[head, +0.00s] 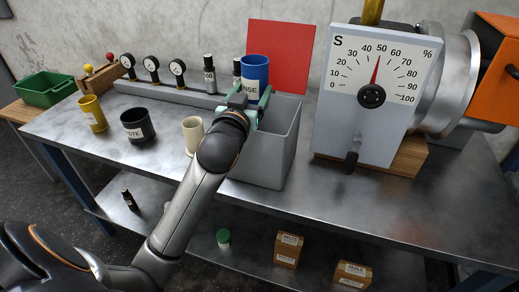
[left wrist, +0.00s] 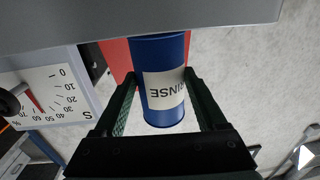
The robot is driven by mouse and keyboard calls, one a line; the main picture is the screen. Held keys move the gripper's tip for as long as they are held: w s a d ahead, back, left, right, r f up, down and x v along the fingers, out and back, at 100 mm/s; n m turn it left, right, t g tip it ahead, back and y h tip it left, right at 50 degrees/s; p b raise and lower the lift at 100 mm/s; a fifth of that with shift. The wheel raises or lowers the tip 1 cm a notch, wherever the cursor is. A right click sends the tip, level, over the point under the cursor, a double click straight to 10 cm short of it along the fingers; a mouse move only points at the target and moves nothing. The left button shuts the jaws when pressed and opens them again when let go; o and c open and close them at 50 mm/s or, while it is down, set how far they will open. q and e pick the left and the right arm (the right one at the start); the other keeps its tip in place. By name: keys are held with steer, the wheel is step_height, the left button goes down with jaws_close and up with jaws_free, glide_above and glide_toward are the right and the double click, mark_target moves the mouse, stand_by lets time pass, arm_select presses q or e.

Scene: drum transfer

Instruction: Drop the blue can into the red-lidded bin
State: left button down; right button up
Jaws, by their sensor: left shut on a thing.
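The blue can (head: 256,72) has a white label reading RINSE, partly covered in the head view. My left gripper (head: 251,98) is shut on it, with one green finger on each side. The can is held upright over the open grey bin (head: 258,165), whose red lid (head: 293,50) stands raised behind. In the left wrist view the picture is upside down, and the can (left wrist: 160,55) sits between the fingers with the red lid (left wrist: 117,58) behind it. The bin's inside floor is hidden. My right gripper does not show.
A large dial gauge (head: 345,110) stands close right of the bin. A cream cup (head: 193,135), a black pot (head: 138,125) and a yellow mug (head: 92,113) stand to the left. Small dark bottles (head: 209,75) stand behind. Boxes (head: 288,250) lie on the lower shelf.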

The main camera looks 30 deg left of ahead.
arm_select(q)
steer(key=shift+c, duration=2)
jaws_free()
steer(key=o, duration=0.4)
steer(key=shift+f, duration=0.1)
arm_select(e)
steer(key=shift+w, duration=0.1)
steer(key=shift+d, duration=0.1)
arm_select(q)
steer(key=p+v, duration=0.6)
steer(key=v, duration=0.6)
steer(key=shift+s, duration=0.25)
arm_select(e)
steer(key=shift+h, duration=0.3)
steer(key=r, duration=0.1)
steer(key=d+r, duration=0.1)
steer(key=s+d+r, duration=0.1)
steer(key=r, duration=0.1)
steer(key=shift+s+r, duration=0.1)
arm_select(q)
steer(key=shift+d, duration=0.15)
